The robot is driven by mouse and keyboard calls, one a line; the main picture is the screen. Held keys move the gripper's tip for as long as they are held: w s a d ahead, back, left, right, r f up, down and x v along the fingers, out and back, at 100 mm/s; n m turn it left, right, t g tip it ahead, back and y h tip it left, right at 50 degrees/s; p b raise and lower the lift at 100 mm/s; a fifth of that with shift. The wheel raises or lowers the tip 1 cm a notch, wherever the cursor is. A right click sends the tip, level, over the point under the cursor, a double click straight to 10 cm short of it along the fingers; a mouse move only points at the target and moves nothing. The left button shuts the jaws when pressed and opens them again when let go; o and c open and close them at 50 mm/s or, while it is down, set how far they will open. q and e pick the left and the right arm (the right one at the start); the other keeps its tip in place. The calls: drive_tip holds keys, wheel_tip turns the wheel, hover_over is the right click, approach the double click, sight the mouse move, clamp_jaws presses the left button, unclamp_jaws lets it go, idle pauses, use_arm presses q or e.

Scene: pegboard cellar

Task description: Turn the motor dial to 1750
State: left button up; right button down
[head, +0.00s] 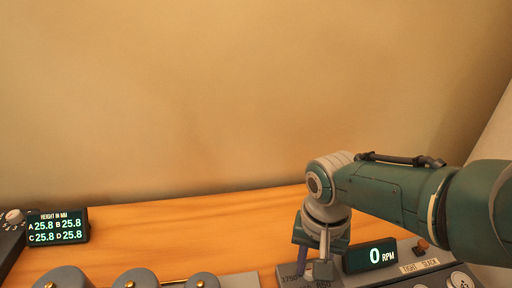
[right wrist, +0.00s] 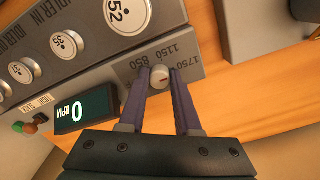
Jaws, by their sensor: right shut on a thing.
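The motor dial (right wrist: 161,76) is a small pale round knob with a red mark, near the edge of a grey panel in the right wrist view. The labels 850, 1150 and 1750 stand around it. My right gripper (right wrist: 159,84) has its two purple fingers on either side of the knob and is shut on it. Which label the red mark points to is unclear. My left gripper is not in view.
The grey motor panel (right wrist: 110,58) carries several round numbered buttons and a tight/slack control. Another display (head: 58,228) at the left shows heights of 25.8. Grey rollers (head: 135,279) stand at the front. The wooden bench (head: 190,230) is clear between them and the wall.

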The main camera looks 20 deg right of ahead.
sight(310, 269)
drive_tip(key=c, duration=0.6)
unclamp_jaws()
wheel_tip(310, 269, up, 10)
drive_tip(key=p, duration=0.7)
